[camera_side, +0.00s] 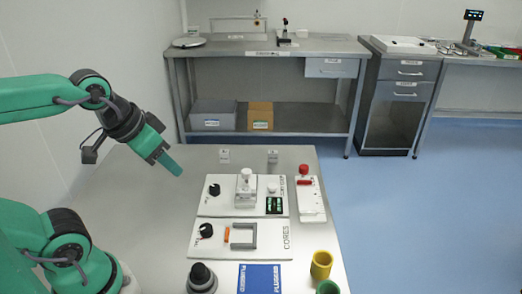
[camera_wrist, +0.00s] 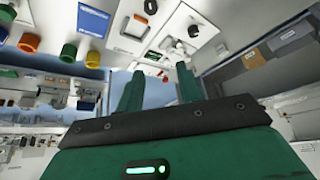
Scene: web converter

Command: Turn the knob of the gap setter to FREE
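Two white panels lie on the table, each with a black knob at its left. The rear panel (camera_side: 207,208) has its knob (camera_side: 214,189) left of a white device and a small dark display with green marks. The front panel (camera_side: 215,249), lettered CORES, has its knob (camera_side: 206,230) beside an orange strip and a grey square frame. I cannot read which panel is the gap setter, nor a FREE mark. My gripper (camera_side: 173,166) hangs in the air behind and left of both knobs, touching neither. In the wrist view its green fingers (camera_wrist: 160,68) stand apart with nothing between them.
A black-topped round knob (camera_side: 202,276) stands at the front. Beside it are a blue sheet (camera_side: 260,278), a yellow cup (camera_side: 321,264) and a green cup (camera_side: 327,287). A white board with red parts (camera_side: 310,199) lies right. The table's left side is clear.

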